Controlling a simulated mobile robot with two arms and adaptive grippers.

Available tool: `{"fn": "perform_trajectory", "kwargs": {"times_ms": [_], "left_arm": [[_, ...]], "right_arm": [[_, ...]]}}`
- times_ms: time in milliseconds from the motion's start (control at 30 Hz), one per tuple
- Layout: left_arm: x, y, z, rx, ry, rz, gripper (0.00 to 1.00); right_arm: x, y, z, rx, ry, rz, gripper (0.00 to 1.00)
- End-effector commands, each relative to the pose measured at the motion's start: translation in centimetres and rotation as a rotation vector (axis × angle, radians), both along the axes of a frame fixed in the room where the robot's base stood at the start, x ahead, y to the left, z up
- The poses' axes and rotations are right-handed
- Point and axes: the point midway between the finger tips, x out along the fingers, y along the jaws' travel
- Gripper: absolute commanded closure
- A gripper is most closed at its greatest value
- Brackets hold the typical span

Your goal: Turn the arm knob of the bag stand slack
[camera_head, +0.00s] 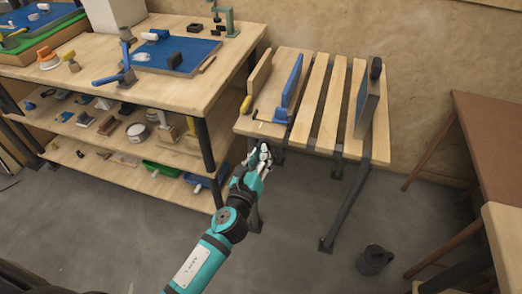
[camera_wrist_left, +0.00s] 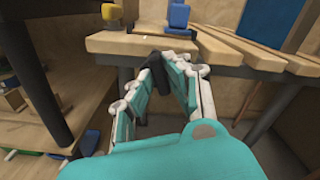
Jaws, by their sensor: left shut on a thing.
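The slatted wooden bench (camera_head: 317,103), which seems to be the bag stand, stands right of the workbench on dark legs. My left gripper (camera_head: 260,158) is at its front left corner, just below the top's edge. In the left wrist view the gripper (camera_wrist_left: 158,82) has its two fingers on either side of a dark part, which looks like the arm knob (camera_wrist_left: 156,70), under the wooden edge. The fingers are shut on it. In the head view my gripper hides the knob. Which way the knob is turned cannot be told. My right gripper is not in view.
A blue upright (camera_head: 292,80) and a yellow-handled tool (camera_head: 246,104) are on the bench top near my gripper. The loaded workbench (camera_head: 215,62) with shelves stands close on the left. A dark can (camera_head: 374,260) stands on the floor at right; floor between is mostly clear.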

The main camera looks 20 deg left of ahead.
Motion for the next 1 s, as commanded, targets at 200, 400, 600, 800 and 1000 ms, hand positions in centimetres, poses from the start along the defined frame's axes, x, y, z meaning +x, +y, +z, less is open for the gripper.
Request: {"fn": "perform_trajectory", "kwargs": {"times_ms": [200, 400, 600, 800, 1000], "left_arm": [[0.0, 0.0, 0.0, -0.094, 0.005, 0.001, 1.00], [0.0, 0.0, 0.0, -0.093, 0.005, 0.001, 1.00], [0.0, 0.0, -0.1, -0.196, 0.008, 0.002, 1.00], [0.0, 0.0, 0.0, -0.333, 0.012, 0.000, 1.00], [0.0, 0.0, 0.0, -0.338, 0.012, 0.000, 1.00]], "right_arm": [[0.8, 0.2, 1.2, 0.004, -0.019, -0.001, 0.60], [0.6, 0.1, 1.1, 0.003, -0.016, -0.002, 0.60], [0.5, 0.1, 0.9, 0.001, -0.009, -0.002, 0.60], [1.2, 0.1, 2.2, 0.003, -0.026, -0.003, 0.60], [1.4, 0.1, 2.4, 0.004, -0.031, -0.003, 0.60]]}}
